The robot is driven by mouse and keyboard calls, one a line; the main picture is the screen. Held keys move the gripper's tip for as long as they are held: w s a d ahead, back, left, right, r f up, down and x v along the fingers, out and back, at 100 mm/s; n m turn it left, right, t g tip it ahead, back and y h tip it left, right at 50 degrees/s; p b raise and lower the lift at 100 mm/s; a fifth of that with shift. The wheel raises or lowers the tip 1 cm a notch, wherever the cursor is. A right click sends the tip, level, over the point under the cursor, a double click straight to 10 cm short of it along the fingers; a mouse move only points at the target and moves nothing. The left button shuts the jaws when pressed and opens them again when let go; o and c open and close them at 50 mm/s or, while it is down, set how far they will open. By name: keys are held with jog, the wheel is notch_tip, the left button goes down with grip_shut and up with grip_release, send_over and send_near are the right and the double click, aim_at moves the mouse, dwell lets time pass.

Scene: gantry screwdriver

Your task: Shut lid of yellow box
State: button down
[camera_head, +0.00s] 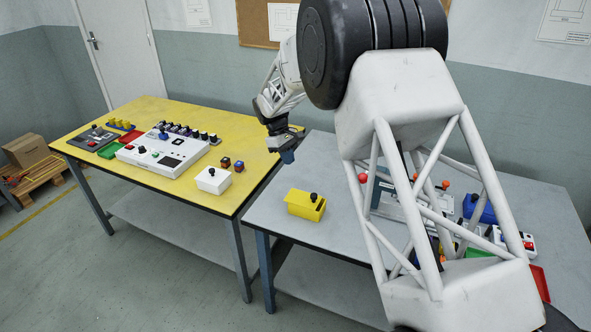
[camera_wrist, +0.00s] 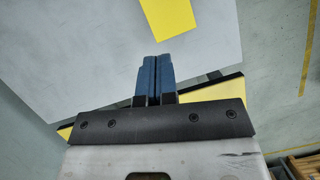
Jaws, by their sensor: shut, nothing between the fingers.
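The yellow box (camera_head: 302,211) stands near the left front edge of the grey table. A black knob (camera_head: 313,197) rises from its top towards the right. At this size I cannot tell how far its lid is open. My gripper (camera_head: 288,157) hangs above and behind the box, apart from it, with its blue fingers pointing down. In the wrist view, the fingers (camera_wrist: 155,80) are together and empty. A plain yellow surface, likely the box (camera_wrist: 169,18), shows beyond the fingertips, cut off by the top edge.
A white box (camera_head: 213,181) with a black knob and small dark cubes (camera_head: 226,162) stand on the yellow table (camera_head: 200,205) at left. The grey table (camera_head: 262,212) is clear around the yellow box. My arm partly hides several tools and a red tray (camera_head: 540,284) at right.

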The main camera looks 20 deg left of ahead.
aim_at(314, 194)
jog(key=x, duration=0.9)
jog(key=shift+d+f, duration=0.2)
jog(key=shift+f, duration=0.15)
jog(key=d, duration=0.2)
jog(key=shift+s+d+r, duration=0.1)
jog(key=shift+s+d, duration=0.2)
jog(key=shift+d, duration=0.1)
jog(key=shift+s+d, duration=0.15)
jog(key=shift+d, duration=0.35)
jog(key=shift+d, duration=1.2)
